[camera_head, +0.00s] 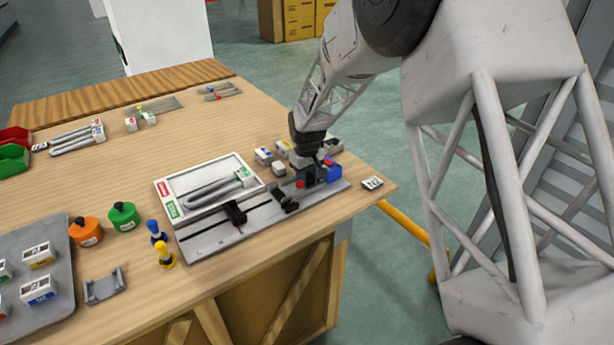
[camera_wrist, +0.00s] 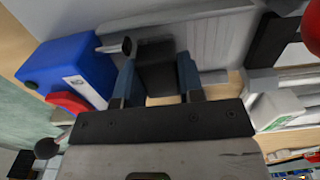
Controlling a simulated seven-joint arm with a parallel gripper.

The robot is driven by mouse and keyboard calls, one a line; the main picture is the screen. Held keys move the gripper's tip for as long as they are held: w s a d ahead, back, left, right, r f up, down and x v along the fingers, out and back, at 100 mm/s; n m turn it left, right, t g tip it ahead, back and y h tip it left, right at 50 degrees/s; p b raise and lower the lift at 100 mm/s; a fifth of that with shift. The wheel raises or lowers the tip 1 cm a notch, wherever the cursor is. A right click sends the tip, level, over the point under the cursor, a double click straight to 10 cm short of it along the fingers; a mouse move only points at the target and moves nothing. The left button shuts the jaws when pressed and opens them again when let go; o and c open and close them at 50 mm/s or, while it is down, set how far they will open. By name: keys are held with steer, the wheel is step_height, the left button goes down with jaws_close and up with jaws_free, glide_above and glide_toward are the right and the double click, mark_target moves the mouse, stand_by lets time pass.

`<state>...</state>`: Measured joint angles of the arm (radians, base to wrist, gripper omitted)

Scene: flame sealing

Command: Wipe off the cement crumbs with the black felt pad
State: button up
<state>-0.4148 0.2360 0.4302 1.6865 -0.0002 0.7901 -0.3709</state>
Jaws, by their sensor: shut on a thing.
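My gripper (camera_head: 311,176) is low over the right end of a grey rail plate (camera_head: 215,240). In the wrist view its two blue-grey fingers (camera_wrist: 157,75) are shut on a dark block (camera_wrist: 155,52), which looks like the black felt pad. The pad is largely hidden in the head view. A grey plate surface (camera_wrist: 212,38) lies just beyond the pad; I cannot tell whether they touch. I cannot make out cement crumbs in either view.
A blue box (camera_head: 333,173) stands close right of my gripper; it shows in the wrist view (camera_wrist: 68,65) with a red part. Black clamps (camera_head: 235,213) sit on the rail. A white tray (camera_head: 165,192) holds glass tubes. Small boxes (camera_head: 264,156) stand behind.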

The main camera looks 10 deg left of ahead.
steer(key=shift+s+a, duration=0.1)
steer(key=shift+s+a, duration=0.75)
steer(key=shift+s, duration=0.15)
steer(key=shift+r, duration=0.2)
step_height(320, 180, up, 7)
steer(key=shift+f, duration=0.15)
stand_by(1.2)
stand_by(0.5)
